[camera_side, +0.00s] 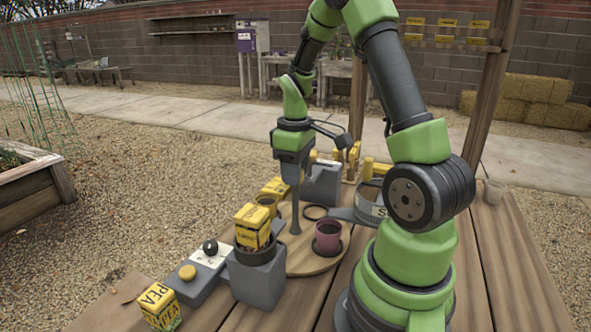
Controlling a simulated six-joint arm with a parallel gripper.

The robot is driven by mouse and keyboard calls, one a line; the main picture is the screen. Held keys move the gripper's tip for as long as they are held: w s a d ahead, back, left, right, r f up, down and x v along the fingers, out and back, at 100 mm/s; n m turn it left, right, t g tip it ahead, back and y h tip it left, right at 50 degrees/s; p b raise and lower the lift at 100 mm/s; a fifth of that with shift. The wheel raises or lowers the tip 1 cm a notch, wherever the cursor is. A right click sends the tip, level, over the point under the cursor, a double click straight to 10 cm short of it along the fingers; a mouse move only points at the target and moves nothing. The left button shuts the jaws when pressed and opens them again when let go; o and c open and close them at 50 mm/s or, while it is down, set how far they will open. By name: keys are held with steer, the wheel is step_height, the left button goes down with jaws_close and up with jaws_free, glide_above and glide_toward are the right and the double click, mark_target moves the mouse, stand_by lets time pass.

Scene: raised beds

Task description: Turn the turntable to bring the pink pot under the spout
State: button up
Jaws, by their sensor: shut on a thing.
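The turntable (305,262) is a round light-wood disc on the plank table. A dark ring (315,211) lies near the back of the disc. A grey upright post (295,212) rises from the disc, left of the pink pot. My gripper (293,180) points down and is shut on the top of this post. I cannot make out the spout clearly.
A grey block (258,284) with a yellow box (252,227) on top stands at the turntable's front left. Beside it are a control box (190,284) and a PEA packet (159,306). A grey box (322,184) and a labelled round container (370,200) stand behind.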

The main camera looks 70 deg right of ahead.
steer(key=m, duration=1.1)
steer(key=shift+m, duration=1.9)
steer(key=shift+r, duration=0.1)
steer(key=o, duration=0.9)
steer(key=shift+o, duration=0.2)
step_height(320, 180, up, 10)
steer(key=shift+f, duration=0.1)
